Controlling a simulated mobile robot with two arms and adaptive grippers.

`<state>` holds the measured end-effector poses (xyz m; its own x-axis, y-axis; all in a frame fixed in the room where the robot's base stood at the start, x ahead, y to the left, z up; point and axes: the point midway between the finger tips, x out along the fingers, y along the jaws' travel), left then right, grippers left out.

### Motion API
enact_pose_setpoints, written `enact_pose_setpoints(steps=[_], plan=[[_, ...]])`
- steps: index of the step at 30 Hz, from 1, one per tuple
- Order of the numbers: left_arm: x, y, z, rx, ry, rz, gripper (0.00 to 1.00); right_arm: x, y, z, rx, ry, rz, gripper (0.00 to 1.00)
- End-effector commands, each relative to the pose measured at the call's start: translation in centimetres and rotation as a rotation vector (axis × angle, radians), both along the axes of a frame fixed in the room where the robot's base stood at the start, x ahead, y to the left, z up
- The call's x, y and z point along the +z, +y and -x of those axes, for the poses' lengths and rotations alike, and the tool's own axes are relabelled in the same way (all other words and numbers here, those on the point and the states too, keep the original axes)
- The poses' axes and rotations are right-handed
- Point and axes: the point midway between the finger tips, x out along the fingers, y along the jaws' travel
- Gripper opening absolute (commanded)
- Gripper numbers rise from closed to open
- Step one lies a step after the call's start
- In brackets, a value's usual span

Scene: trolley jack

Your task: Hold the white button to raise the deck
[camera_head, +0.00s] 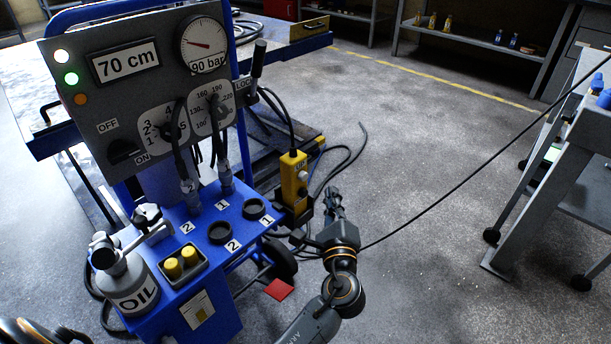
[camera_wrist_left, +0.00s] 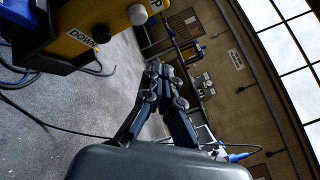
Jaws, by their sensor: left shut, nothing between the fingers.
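The white button (camera_head: 303,176) sits on a yellow control pendant (camera_head: 290,182) at the right side of the blue machine. In the left wrist view the white button (camera_wrist_left: 137,14) shows at the top, with a "DOWN" label lower on the yellow face. My left gripper (camera_head: 334,203) is shut and empty, to the right of and below the button in the head view, apart from it. Its closed fingertips (camera_wrist_left: 160,74) point past the pendant in the left wrist view. The blue-edged deck (camera_head: 285,50) stands behind the panel. My right gripper is not in view.
The grey panel (camera_head: 90,105) reads 70 cm, with a gauge marked 90 bar. Two lamps are lit, white and green. An oil can (camera_head: 128,285) stands at front left. Black cables lie around the pendant. A grey trolley (camera_head: 560,150) stands right; floor between is open.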

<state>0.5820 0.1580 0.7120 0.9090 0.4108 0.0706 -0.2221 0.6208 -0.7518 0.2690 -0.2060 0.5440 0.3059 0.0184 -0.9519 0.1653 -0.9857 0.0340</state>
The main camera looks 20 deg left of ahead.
Motion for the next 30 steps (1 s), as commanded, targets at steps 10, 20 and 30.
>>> enact_pose_setpoints(steps=[10, 20, 30], plan=[[0.2, 3.7, -1.4, 0.0, -0.001, -0.001, 0.0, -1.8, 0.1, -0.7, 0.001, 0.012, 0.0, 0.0], [0.0, 4.4, -1.6, 0.001, -0.001, 0.001, 0.0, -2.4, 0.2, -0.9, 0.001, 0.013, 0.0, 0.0], [0.0, 4.3, -1.6, 0.0, 0.0, 0.001, 0.0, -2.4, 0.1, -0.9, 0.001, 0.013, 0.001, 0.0]])
